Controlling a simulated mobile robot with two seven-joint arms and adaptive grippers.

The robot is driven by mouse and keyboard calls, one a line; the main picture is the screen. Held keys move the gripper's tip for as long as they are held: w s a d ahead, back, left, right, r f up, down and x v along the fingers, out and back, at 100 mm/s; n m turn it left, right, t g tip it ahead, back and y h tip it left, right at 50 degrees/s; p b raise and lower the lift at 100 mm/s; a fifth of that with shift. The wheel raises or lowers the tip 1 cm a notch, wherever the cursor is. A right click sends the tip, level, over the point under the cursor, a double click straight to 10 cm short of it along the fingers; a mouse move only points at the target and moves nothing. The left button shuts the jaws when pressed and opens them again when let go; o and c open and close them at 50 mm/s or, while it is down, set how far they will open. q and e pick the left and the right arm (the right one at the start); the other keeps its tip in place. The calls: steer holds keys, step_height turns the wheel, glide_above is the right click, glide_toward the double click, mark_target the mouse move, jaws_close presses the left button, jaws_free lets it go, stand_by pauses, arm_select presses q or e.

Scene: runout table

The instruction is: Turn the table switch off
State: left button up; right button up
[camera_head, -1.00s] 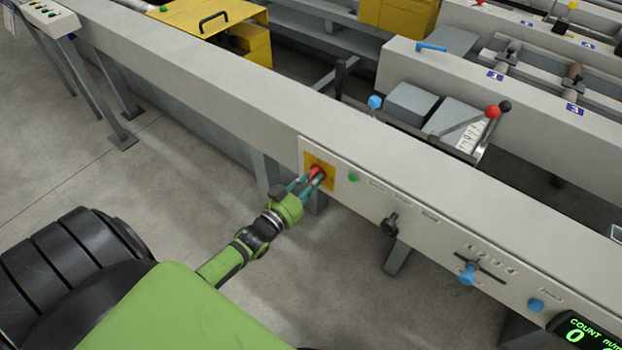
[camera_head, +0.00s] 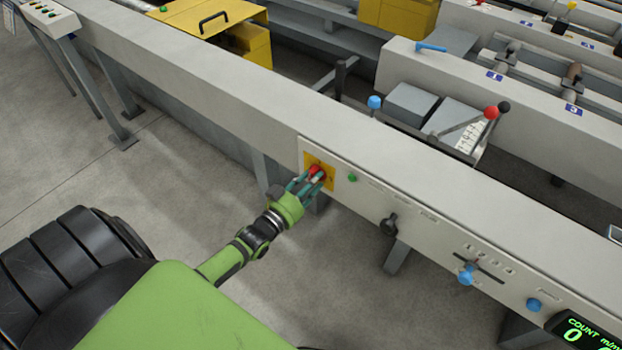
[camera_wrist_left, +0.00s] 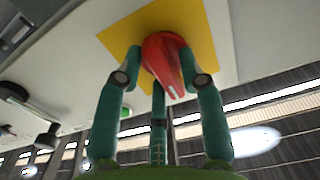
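The table switch (camera_head: 318,170) is a red rotary knob on a yellow square plate (camera_head: 327,184), set in the front panel of the long grey table. In the left wrist view the red knob (camera_wrist_left: 165,60) has a white mark near its lower end, which points down and slightly right. My left gripper (camera_head: 311,180) is at the knob, its teal fingers on either side of it. In the wrist view the left gripper (camera_wrist_left: 161,68) appears closed against both sides of the knob, with a third finger below. My right gripper is not in view.
A green button (camera_head: 352,177) sits just right of the yellow plate. Further right are a black knob (camera_head: 389,224), a blue-knobbed lever (camera_head: 466,274), a blue button (camera_head: 534,305) and a green counter display (camera_head: 585,335). The floor before the table is clear.

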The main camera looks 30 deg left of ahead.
arm_select(q)
steer(key=shift+s, duration=0.1)
steer(key=s+a, duration=0.1)
steer(key=s, duration=1)
steer(key=shift+s, duration=0.4)
steer(key=s+d+f+g+p, duration=0.1)
steer(key=s+f+g, duration=0.2)
steer(key=f, duration=0.4)
steer(key=s+d+f+g+y+p, duration=0.1)
steer(key=s+f+g, duration=0.15)
steer(key=f, duration=0.45)
steer(key=s+d+f+g, duration=0.1)
steer(key=s+f+g, duration=0.25)
steer(key=f, duration=0.35)
steer(key=s+d+f+g, duration=0.2)
steer(key=s+f, duration=0.1)
steer(key=s, duration=0.4)
steer(key=s+d+f+m+g+p, duration=0.1)
steer(key=s+d+f+g, duration=0.1)
steer(key=s, duration=0.5)
steer(key=s+d+f+m+g+p, duration=0.1)
steer(key=s+d+f+g, duration=0.1)
steer(key=s+f+g, duration=0.2)
steer(key=s+f, duration=0.2)
steer(key=s, duration=0.1)
steer(key=shift+f, duration=0.2)
steer(key=shift+a, duration=0.1)
steer(key=shift+c, duration=1)
